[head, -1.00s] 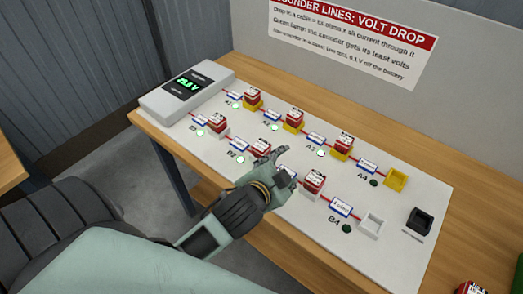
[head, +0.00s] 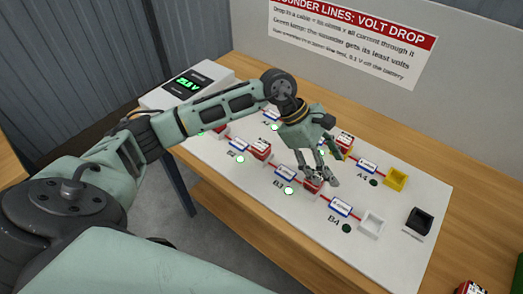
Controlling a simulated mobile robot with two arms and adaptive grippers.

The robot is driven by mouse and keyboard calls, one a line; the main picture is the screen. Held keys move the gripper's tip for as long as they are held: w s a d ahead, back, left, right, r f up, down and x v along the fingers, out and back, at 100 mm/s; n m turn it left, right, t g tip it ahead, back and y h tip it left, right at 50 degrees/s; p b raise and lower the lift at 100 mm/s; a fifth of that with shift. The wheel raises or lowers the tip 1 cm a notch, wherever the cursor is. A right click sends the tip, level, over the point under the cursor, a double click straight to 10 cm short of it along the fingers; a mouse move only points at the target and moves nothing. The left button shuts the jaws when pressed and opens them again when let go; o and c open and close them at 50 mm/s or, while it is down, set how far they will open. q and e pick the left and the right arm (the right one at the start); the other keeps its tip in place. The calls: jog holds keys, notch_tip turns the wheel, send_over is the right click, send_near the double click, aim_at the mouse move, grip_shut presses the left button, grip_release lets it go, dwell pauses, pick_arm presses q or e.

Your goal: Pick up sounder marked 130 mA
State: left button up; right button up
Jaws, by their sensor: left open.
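Several red and white sounders sit in sockets on the white board; their mA markings are too small to read, so I cannot tell which is 130 mA. One sounder (head: 312,187) is in row B beside the B3 label, partly hidden by my left gripper (head: 322,178). That gripper points down with its fingers open, right over this sounder; whether they touch it I cannot tell. Another sounder (head: 260,149) is at B2, and one (head: 345,141) is at A3. My left arm hides part of row A. My right gripper is not in view.
A yellow socket (head: 396,180) at A4 and a white socket (head: 371,222) at B4 are empty. A black holder (head: 418,221) stands at the board's right. Another red sounder (head: 469,287) is at the bottom right. A meter (head: 187,85) stands at the left end.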

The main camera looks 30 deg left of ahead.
pick_arm(q)
jog(key=w+a+y, duration=0.1)
jog(key=a+y, duration=0.4)
jog(key=a, duration=0.7)
jog(key=g+y, duration=0.1)
jog(key=y, duration=0.2)
send_over(261, 145)
jog(key=shift+w+d+r+m, duration=0.1)
jog(key=shift+w+d+m, duration=0.1)
jog(key=shift+d+m, duration=0.2)
jog(key=shift+a+f+p, duration=0.2)
jog(key=shift+f+p, duration=0.1)
jog(key=shift+f, duration=0.05)
jog(key=shift+f+p, duration=0.4)
jog(key=shift+f, duration=0.45)
jog(key=f+p, duration=0.1)
jog(key=f, duration=0.2)
jog(key=f+p, duration=0.1)
jog(key=shift+s+a+f+p, duration=0.15)
jog(key=shift+a+f+p, duration=0.05)
jog(key=shift+a+p, duration=0.1)
jog(key=shift+d+f, duration=0.1)
jog(key=shift+f, duration=0.3)
jog(key=c, duration=1.3)
